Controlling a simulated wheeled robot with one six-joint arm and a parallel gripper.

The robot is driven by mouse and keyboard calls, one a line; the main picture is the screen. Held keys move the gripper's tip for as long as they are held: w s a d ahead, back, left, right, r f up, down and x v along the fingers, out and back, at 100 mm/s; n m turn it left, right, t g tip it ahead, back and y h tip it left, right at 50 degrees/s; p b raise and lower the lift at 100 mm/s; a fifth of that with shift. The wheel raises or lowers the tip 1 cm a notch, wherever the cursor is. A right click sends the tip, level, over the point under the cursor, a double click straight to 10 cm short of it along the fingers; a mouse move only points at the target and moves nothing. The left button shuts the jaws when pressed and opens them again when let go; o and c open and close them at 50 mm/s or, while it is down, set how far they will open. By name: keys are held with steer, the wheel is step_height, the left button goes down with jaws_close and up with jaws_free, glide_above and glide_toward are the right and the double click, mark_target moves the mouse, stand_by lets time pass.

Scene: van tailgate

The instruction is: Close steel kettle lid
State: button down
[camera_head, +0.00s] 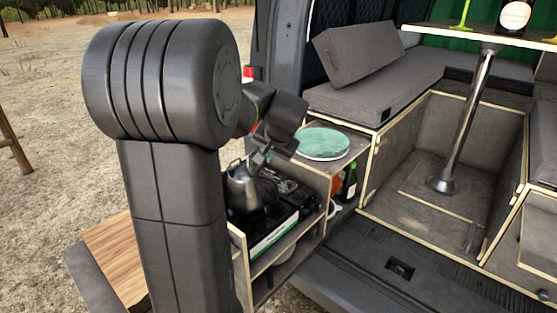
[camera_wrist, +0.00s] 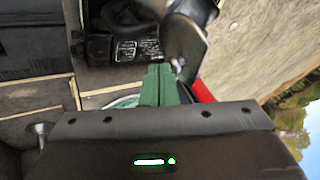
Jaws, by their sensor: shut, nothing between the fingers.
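The steel kettle (camera_head: 243,190) stands on the stove in the van's pull-out kitchen, partly hidden behind my arm. In the wrist view, a shiny steel part of the kettle (camera_wrist: 184,42) shows at the top, just beyond and right of the fingertips. My gripper (camera_head: 258,162) is above the kettle, close to its top. Its green fingers (camera_wrist: 160,72) are together, with nothing between them. The kettle's lid is too small and too covered to tell its angle or whether the fingers touch it.
The black stove (camera_head: 270,200) lies under the kettle. A round green plate (camera_head: 323,144) is on the counter to the right, with a dark green bottle (camera_head: 349,182) below it. A wooden board (camera_head: 118,258) is at lower left. Grey cushions (camera_head: 375,85) are behind.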

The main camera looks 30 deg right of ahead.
stand_by(0.3)
steer(key=w+a+f+n+g+h, duration=0.3)
steer(key=w+a+g+h, duration=0.4)
steer(key=w+g+h, duration=0.2)
steer(key=shift+w+a+f+g+p, duration=0.2)
steer(key=shift+a+g+p, duration=0.15)
steer(key=shift+g, duration=0.55)
stand_by(0.3)
steer(key=shift+a+f, duration=0.1)
steer(key=shift+f, duration=0.05)
stand_by(0.5)
steer(key=d+r+v, duration=0.1)
steer(key=v, duration=1.1)
steer(key=shift+s+a+r, duration=0.2)
steer(key=shift+r, duration=0.25)
